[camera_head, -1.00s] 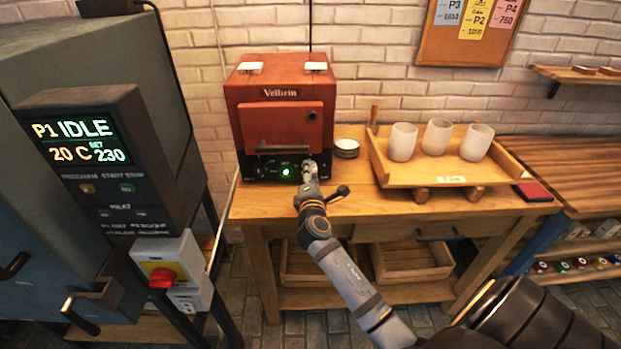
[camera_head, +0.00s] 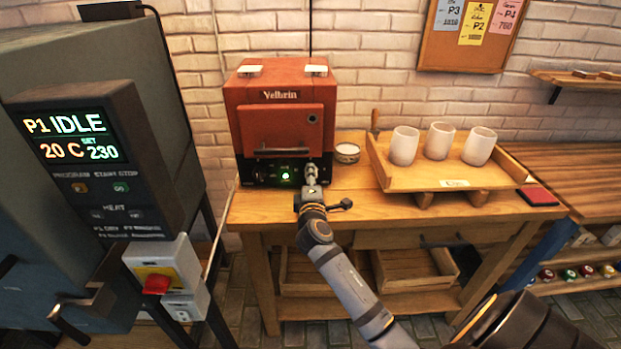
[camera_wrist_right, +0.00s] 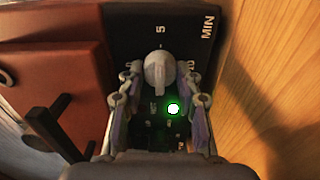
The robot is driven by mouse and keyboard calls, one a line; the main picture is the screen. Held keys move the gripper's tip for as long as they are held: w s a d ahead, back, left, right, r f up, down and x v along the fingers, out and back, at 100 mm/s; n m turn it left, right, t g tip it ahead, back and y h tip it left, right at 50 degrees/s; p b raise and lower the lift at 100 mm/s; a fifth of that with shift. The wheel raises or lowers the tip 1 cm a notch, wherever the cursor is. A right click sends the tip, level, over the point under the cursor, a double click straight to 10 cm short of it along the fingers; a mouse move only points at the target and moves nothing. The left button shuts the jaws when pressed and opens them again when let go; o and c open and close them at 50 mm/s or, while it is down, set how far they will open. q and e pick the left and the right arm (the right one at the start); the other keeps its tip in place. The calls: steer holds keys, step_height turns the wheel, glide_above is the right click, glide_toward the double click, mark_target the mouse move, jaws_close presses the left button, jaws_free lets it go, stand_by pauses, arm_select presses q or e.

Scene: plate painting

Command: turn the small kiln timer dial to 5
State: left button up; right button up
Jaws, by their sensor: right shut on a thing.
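The small red kiln (camera_head: 281,128) stands on the wooden bench, with a black control panel (camera_head: 265,172) and a lit green lamp along its bottom. My right gripper (camera_head: 312,170) is at the right end of this panel. In the right wrist view, my right gripper (camera_wrist_right: 158,82) has its fingers on both sides of the grey timer dial (camera_wrist_right: 158,72) and is shut on it. The dial's raised grip lies roughly in line with the printed 5 (camera_wrist_right: 161,29); its exact setting is hard to read. My left gripper is not in view.
A wooden tray (camera_head: 438,184) with three pale cups stands right of the kiln. A small round dish (camera_head: 347,152) sits between them. A large grey kiln (camera_head: 60,240) with an IDLE display is at the left.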

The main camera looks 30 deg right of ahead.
steer(key=shift+f, duration=0.1)
steer(key=o, duration=1.1)
steer(key=shift+o, duration=0.2)
steer(key=v, duration=0.7)
steer(key=shift+s+a, duration=0.15)
steer(key=shift+s, duration=0.15)
